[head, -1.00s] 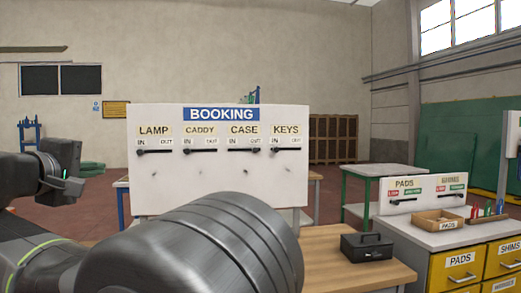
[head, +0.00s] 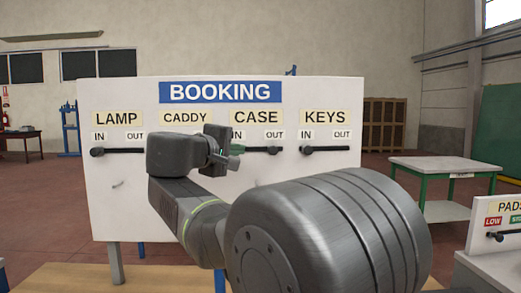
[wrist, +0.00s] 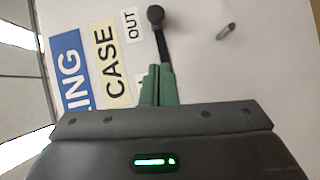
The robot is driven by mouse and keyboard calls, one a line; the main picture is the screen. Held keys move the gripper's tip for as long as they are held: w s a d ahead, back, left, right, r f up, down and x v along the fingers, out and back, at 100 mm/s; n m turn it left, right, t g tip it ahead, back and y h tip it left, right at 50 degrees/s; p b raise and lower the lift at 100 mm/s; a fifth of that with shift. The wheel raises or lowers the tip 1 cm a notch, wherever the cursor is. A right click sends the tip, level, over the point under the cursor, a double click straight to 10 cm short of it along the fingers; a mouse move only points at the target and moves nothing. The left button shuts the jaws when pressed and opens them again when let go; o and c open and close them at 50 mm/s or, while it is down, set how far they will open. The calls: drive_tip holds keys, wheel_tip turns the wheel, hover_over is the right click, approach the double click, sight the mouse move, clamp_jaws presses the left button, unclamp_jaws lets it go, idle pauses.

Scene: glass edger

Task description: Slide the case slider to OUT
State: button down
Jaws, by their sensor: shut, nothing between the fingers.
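The case slider is a black knob (head: 273,150) on a dark horizontal track below the CASE label. The knob stands at the track's right end, under OUT. It also shows in the wrist view (wrist: 155,15), beside the OUT label. My gripper (head: 238,150) is shut and empty in front of the board, left of the knob, near the IN side of the track. In the wrist view its green fingertips (wrist: 158,70) overlap the track, apart from the knob; whether they touch the track I cannot tell. My arm hides the left part of the CASE track and the CADDY slider.
The white BOOKING board (head: 110,215) also carries the LAMP knob (head: 97,151) and the KEYS knob (head: 307,150), both under IN. A green-framed table (head: 445,165) stands to the right, with a smaller PADS panel (head: 490,222) nearer. Open floor lies between them.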

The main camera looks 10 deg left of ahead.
sight(273, 150)
drive_tip(key=w+d, duration=0.4)
drive_tip(key=w, duration=0.1)
drive_tip(key=shift+w+d+f+p, duration=0.15)
drive_tip(key=shift+d+f+p, duration=0.25)
drive_tip(key=shift+w+d+f+b, duration=0.2)
drive_tip(key=shift+d+b, duration=0.2)
drive_tip(key=shift+d, duration=0.15)
drive_tip(key=shift+w+d+b, duration=0.1)
drive_tip(key=shift+d+b, duration=0.2)
drive_tip(key=shift+d, duration=0.1)
drive_tip(key=shift+d+r, duration=0.1)
drive_tip(key=shift+r, duration=0.05)
